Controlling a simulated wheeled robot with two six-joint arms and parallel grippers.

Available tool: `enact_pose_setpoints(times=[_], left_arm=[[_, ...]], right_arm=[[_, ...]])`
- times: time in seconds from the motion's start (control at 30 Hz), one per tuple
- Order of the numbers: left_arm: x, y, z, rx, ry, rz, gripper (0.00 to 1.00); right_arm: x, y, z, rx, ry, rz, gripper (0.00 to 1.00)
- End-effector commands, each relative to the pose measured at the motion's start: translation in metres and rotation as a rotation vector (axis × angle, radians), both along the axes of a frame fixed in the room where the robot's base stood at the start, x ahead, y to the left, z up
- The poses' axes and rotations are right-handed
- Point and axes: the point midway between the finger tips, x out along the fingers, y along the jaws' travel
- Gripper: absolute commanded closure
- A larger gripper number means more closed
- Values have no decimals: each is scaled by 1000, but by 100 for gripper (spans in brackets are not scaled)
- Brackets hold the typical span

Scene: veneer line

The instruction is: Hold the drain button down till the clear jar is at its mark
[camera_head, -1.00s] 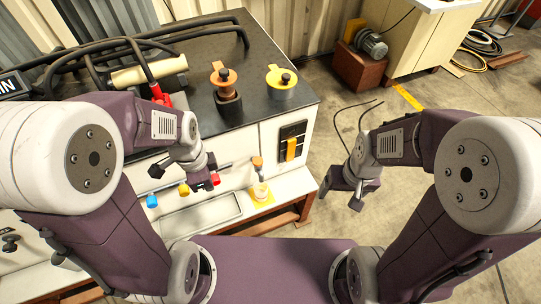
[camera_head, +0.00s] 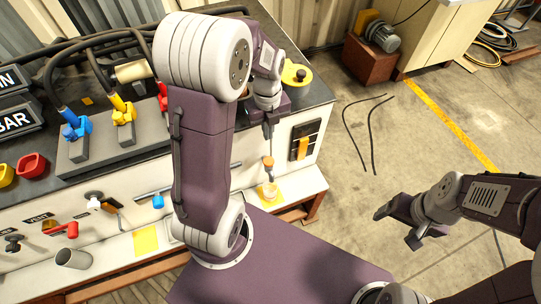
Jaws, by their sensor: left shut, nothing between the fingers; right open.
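The clear jar (camera_head: 268,189) is small and stands on a yellow pad on the white ledge, below an orange-brown outlet (camera_head: 268,162). Its fill level and mark are too small to read. My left gripper (camera_head: 268,135) is shut and empty, pointing down in front of the bench edge, just above the outlet; I cannot tell whether it touches anything. A yellow disc with a black knob (camera_head: 300,75) is on the bench top behind it. I cannot tell which control is the drain button. My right gripper (camera_head: 396,227) is open and empty over the floor at the right.
A panel with an orange switch (camera_head: 303,147) is right of my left gripper. Blue (camera_head: 75,126) and yellow (camera_head: 123,110) hose valves stand on the bench at left. The floor at right is mostly clear, with thin dark cables.

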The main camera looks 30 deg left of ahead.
Motion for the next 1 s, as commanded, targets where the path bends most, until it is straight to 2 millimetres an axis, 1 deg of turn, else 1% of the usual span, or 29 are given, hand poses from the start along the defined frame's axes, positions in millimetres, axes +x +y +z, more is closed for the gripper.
enact_pose_setpoints(times=[0.07, 0.17, 0.5, 0.6, 0.7, 0.8, 1.0], left_arm=[[0, 0, -6, 0, 1, 0, 100], [-1, 0, -22, -1, 5, 0, 100], [-1, 0, -96, 0, 6, 0, 100], [-1, 0, -114, 0, 6, 0, 100], [-1, 0, -128, -1, 3, 0, 100], [-1, 0, -136, -1, 2, 0, 100], [0, 0, -140, -1, 1, 1, 100]], right_arm=[[0, 0, -2, 0, 0, 0, 22], [0, 0, -5, 0, 0, 0, 22], [0, 0, -18, 0, 0, 0, 22], [0, 0, -21, 0, 0, 0, 22], [0, 0, -23, 0, 0, 0, 22], [0, 0, -24, 0, 0, 0, 22], [0, 0, -24, 0, 0, 0, 22]])
